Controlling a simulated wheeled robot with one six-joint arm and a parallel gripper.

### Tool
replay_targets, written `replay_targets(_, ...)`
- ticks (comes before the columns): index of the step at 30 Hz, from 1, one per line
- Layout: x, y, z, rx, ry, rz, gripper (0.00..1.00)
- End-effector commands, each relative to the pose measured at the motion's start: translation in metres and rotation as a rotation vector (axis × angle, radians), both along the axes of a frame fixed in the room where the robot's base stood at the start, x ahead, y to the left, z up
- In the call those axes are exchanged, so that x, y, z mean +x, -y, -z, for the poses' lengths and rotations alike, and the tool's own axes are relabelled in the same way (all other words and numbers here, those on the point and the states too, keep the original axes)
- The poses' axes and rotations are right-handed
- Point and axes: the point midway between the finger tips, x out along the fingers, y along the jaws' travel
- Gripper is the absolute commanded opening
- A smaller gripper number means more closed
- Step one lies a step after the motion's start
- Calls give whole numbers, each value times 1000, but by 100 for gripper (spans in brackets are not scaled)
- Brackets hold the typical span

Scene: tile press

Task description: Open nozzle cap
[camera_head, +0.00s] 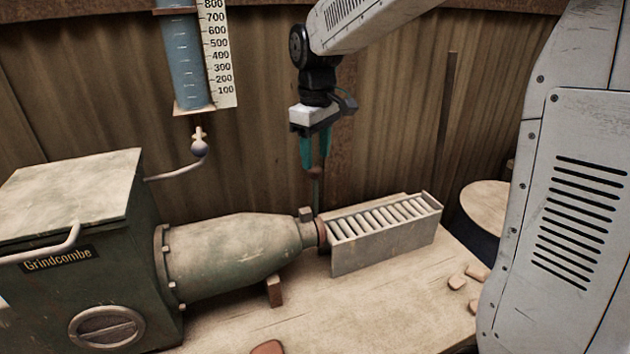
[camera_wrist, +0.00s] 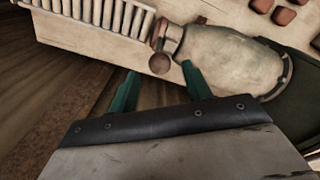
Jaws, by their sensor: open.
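The green-grey press (camera_head: 235,250) tapers to a nozzle at its right end. A reddish-brown cap piece (camera_head: 321,233) sits at the nozzle mouth, against the slatted tray's end; it also shows in the wrist view (camera_wrist: 170,36). A thin upright rod (camera_head: 317,195) rises there to a brown ball knob (camera_head: 314,171), seen in the wrist view (camera_wrist: 159,63) too. My gripper (camera_head: 314,162) points down, above the nozzle, with its teal fingers apart. In the wrist view the knob appears between the fingertips (camera_wrist: 161,70). I cannot tell whether either finger touches it.
A slatted tray (camera_head: 383,250) stands right of the nozzle on the wooden table (camera_head: 370,315). Loose tiles (camera_head: 458,282) lie at the table's right. A measuring tube (camera_head: 185,60) and a ball-ended lever (camera_head: 199,148) are at upper left. A round-topped stool or barrel (camera_head: 487,205) stands at right.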

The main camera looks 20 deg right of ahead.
Motion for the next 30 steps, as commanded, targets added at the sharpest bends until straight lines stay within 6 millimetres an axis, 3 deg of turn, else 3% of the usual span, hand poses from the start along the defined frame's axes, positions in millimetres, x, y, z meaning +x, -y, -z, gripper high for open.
replay_targets(15,4,-1,68,0,-4,-8,49)
replay_targets(27,4,-1,80,0,-1,-8,49)
replay_targets(28,4,-1,79,0,-1,-8,46)
replay_targets(30,4,-1,79,0,-1,-8,27)
